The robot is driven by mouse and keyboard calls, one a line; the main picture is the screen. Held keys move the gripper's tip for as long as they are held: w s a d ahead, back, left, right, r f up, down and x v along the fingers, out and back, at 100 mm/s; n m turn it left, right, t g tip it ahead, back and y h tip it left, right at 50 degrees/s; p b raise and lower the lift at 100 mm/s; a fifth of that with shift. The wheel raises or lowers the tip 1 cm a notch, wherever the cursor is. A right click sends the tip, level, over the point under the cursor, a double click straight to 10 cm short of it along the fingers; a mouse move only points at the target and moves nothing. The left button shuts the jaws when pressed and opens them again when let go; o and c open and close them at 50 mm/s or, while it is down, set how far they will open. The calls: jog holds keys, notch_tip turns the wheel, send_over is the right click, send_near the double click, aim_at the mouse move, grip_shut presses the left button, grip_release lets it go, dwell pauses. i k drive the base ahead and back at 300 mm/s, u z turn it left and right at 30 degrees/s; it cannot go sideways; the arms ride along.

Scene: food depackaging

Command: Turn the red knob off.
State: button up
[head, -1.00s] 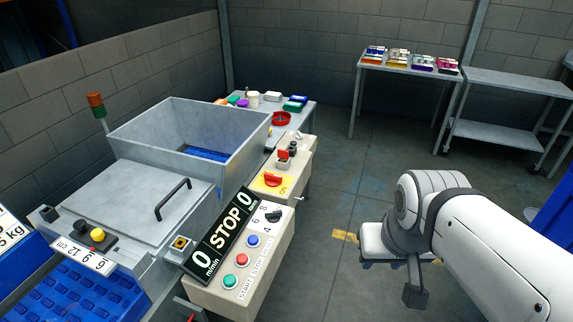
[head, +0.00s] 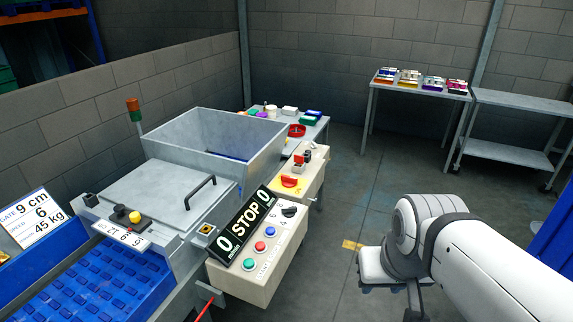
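The red knob (head: 290,182) sits on a yellow plate on the top face of a cream control box (head: 312,177), near the middle of the head view. It looks like a rotary switch; its exact setting is too small to read. My arm comes in from the lower right. My gripper (head: 413,312) hangs at the bottom edge of the view, partly cut off, and its fingers cannot be made out. It is to the right of the red knob and well apart from it.
A nearer control box (head: 240,282) carries red, green and blue buttons, a black knob (head: 289,211) and a STOP display (head: 246,229). A metal hopper (head: 215,135) and blue conveyor (head: 100,285) stand left. A table (head: 420,89) with coloured packs is at the back. Floor between is clear.

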aim_at(288, 181)
jog(key=i, duration=0.9)
jog(key=z, duration=0.05)
